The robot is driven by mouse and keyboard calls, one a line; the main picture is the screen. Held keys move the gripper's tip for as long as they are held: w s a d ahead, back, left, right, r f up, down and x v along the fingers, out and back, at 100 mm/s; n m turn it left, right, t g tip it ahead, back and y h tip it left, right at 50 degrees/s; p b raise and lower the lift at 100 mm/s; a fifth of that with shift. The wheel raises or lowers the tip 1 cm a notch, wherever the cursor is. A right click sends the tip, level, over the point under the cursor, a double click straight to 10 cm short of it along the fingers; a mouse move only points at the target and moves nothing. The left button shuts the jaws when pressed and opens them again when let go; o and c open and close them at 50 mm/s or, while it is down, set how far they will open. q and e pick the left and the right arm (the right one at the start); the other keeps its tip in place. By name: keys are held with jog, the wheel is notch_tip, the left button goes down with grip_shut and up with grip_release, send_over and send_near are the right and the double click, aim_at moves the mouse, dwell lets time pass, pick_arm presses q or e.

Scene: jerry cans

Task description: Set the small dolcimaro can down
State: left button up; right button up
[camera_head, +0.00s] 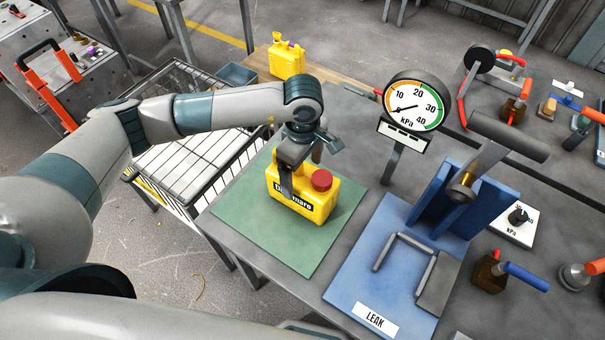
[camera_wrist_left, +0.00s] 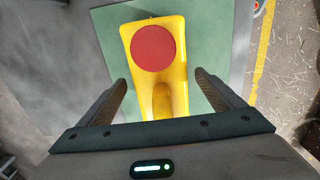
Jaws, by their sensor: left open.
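The small dolcimaro can (camera_head: 311,200) is yellow with a red cap and a black label, and stands upright on the green mat (camera_head: 262,235). My left gripper (camera_head: 292,190) is over the can from above. In the left wrist view the can (camera_wrist_left: 177,60) lies between the two fingers of the gripper (camera_wrist_left: 165,95), with a gap on each side, so the gripper is open around its handle. The can's underside is hidden. My right gripper is not in view.
A blue LEAK board (camera_head: 350,285) with a bracket lies to the right of the mat. A pressure gauge (camera_head: 414,103) stands behind it. Another yellow can (camera_head: 287,62) stands on a wooden surface at the back. A wire rack (camera_head: 180,150) is left of the table.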

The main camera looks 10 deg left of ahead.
aim_at(302, 176)
pick_arm(q)
notch_tip(302, 176, up, 9)
jog(key=b, duration=0.4)
jog(key=shift+r, duration=0.85)
jog(key=shift+s+f, duration=0.1)
jog(key=shift+s, duration=0.05)
